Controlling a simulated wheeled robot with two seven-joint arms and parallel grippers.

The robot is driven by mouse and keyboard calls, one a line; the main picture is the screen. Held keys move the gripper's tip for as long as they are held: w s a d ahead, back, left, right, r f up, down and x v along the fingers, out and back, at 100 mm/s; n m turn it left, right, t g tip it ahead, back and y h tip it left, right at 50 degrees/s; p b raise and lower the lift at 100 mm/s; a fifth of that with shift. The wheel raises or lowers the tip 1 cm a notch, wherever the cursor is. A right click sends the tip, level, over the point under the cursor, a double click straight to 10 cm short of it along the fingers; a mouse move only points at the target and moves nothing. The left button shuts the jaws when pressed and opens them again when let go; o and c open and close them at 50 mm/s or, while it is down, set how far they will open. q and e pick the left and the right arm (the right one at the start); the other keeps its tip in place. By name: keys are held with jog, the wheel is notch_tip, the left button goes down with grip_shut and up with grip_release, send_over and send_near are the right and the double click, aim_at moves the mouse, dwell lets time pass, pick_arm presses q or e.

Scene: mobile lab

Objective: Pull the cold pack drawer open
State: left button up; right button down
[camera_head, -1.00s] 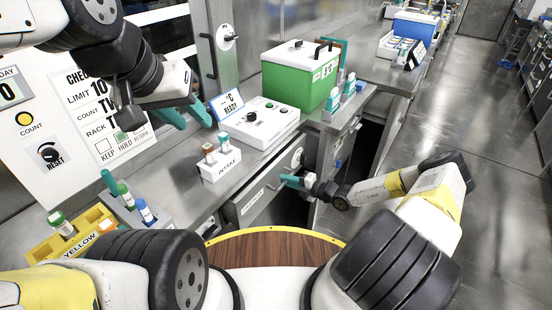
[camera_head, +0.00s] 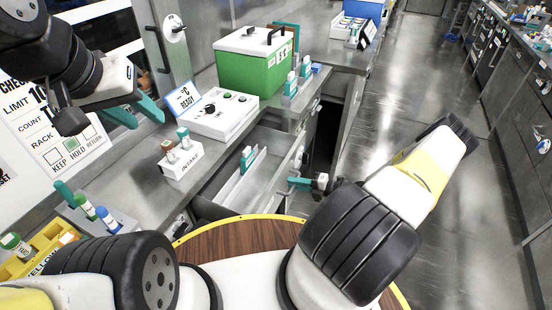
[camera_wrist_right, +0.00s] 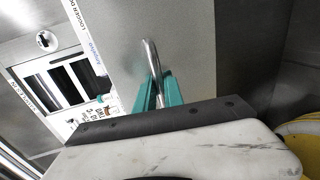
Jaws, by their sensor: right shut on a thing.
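The metal drawer (camera_head: 268,152) under the bench stands pulled out, and its inside shows from above. It holds a pale divider and an upright item with a teal top (camera_head: 247,156). My right gripper (camera_head: 297,184) is at the drawer's front. In the right wrist view its teal fingers (camera_wrist_right: 158,92) are shut on the silver bar handle (camera_wrist_right: 150,56). The drawer's label is not readable in the head view. My left gripper (camera_head: 138,112) is open and empty above the bench at the left.
A white INTAKE block (camera_head: 182,164), a control box (camera_head: 222,115) and a green cooler (camera_head: 252,62) stand on the bench. A yellow rack (camera_head: 40,260) is at the lower left. Free floor (camera_head: 400,80) lies to the right.

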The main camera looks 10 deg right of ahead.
jog(key=shift+f+v, duration=0.15)
jog(key=shift+v, duration=0.55)
jog(key=shift+f+v, duration=0.15)
jog(key=shift+v, duration=0.6)
jog(key=c, duration=1.5)
grip_release()
jog(key=shift+o, duration=0.2)
jog(key=shift+d, duration=0.1)
jog(key=v, duration=0.7)
jog(key=shift+s+d, duration=0.25)
